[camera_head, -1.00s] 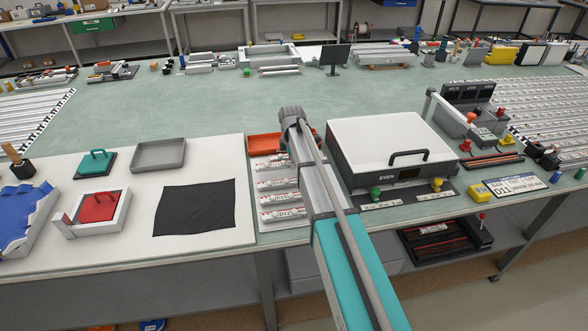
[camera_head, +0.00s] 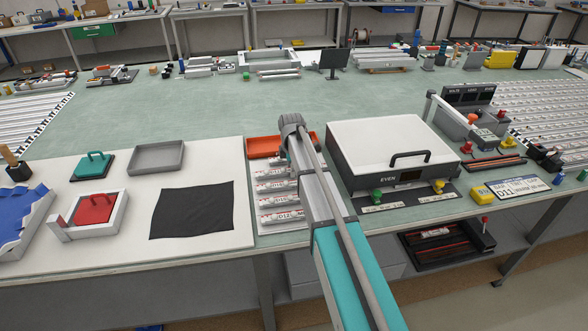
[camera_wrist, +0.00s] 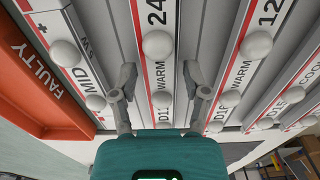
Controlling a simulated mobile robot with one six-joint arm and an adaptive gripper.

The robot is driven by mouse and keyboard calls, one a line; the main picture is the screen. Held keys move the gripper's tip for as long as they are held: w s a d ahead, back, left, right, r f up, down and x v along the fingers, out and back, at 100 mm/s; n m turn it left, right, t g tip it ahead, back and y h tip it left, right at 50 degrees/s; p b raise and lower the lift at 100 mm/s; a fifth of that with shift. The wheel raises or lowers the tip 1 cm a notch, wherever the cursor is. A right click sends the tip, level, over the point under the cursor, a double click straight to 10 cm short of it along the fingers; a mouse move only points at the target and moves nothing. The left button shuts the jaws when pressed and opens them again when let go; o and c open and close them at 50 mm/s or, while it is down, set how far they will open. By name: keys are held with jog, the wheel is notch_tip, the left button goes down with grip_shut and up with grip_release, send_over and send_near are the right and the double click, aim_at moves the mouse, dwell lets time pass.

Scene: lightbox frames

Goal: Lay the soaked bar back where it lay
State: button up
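My gripper shows in the wrist view (camera_wrist: 158,80) with its two fingers apart, over a pale labelled bar (camera_wrist: 157,45) marked "24" and "WARM". The fingers stand at either side of this bar's label; I cannot tell whether they touch it. Similar bars lie next to it: one marked "MID" (camera_wrist: 66,53) to the left and another marked "WARM" (camera_wrist: 230,98) to the right. In the head view the row of bars (camera_head: 284,215) lies on a pale rack left of my arm. My arm hides the fingertips there and part of the rack. Nothing shows which bar is soaked.
An orange tray marked "FAULTY" (camera_wrist: 45,85) borders the bars; it also shows in the head view (camera_head: 263,146). A white handled box marked "EVEN" (camera_head: 385,140) stands close on the right. A black cloth (camera_head: 192,210) lies left. A dark tray (camera_head: 462,250) sits below the bench.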

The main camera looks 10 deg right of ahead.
jog(key=shift+o, duration=0.2)
jog(key=shift+r, duration=0.2)
notch_tip(320, 180, up, 12)
jog(key=p, duration=1.2)
dwell(0.9)
jog(key=s+m, duration=1.8)
jog(key=s, duration=1.1)
jog(key=shift+d, duration=0.45)
